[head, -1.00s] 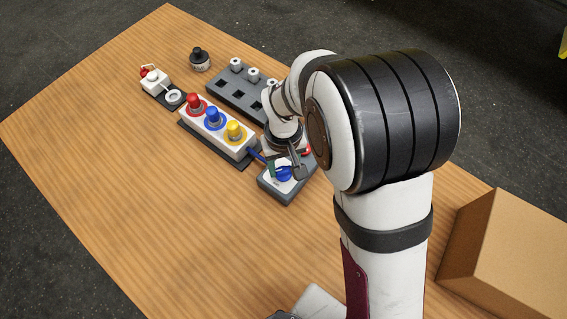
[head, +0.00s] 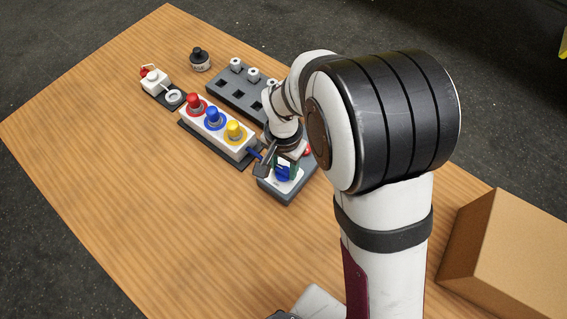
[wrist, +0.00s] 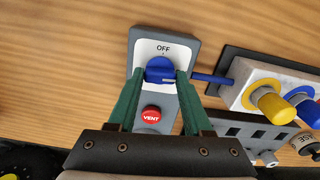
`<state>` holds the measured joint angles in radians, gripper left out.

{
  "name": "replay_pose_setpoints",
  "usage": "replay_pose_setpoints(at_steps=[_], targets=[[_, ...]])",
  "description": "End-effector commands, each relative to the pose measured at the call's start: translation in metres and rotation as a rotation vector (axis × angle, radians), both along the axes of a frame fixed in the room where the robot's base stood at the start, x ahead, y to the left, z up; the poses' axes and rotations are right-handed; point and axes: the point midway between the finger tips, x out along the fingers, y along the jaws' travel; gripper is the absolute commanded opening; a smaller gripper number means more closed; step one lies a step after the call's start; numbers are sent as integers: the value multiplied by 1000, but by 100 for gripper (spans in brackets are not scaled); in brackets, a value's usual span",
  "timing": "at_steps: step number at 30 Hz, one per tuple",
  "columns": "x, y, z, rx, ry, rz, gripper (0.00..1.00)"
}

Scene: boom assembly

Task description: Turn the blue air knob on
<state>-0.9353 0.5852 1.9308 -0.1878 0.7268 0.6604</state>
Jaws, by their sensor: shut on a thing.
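The blue air knob (wrist: 160,68) sits on the white face of a grey valve box (wrist: 141,41). The word OFF is printed beside the knob, at the top in the wrist view, and a red VENT button (wrist: 151,114) is on the other side. My gripper (wrist: 159,77) is shut on the knob, with one green finger on each side. In the head view the knob (head: 282,172) is partly covered by my gripper, and the box (head: 287,196) is partly hidden by the arm.
A blue tube (wrist: 212,78) joins the box to a white block (head: 216,130) with red, blue and yellow knobs. A grey rack (head: 228,93) with square holes lies behind it. A cardboard box (head: 500,255) stands at right. The table's left front is clear.

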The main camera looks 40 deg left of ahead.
Motion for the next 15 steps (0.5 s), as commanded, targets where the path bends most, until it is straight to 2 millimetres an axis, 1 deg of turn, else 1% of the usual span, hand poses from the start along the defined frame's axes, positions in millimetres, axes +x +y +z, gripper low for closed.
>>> replay_pose_setpoints(at_steps=[6,15], targets=[[0,0,1,1,-1,-73,0],[0,0,1,1,-1,-105,0]])
